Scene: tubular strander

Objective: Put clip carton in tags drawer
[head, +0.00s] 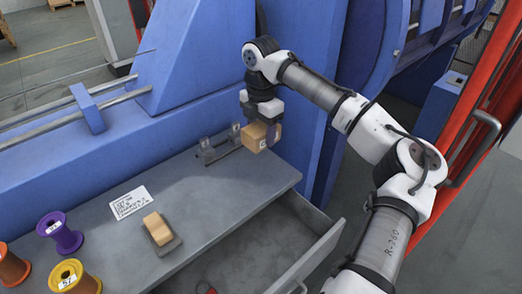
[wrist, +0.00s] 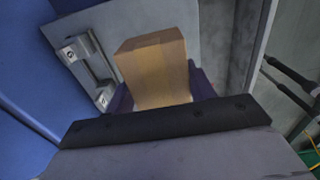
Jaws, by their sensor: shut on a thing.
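A small tan carton (head: 256,137) is held in my gripper (head: 258,125) above the back right part of the grey bench top. The carton also fills the middle of the wrist view (wrist: 155,70), with the dark fingers (wrist: 162,92) at its sides. My gripper is shut on it. An open drawer (head: 325,243) sticks out from the bench front, below and right of the carton. A red item (head: 208,290) shows partly in the drawer at the bottom edge. I cannot read a label on the drawer.
On the bench top (head: 200,225) are a metal bracket (head: 218,147), a written card (head: 129,203), a tan block on a grey holder (head: 158,229), and purple (head: 61,233), yellow (head: 75,279) and orange spools (head: 10,268). A blue machine wall (head: 180,100) stands behind; a red frame (head: 488,110) is at right.

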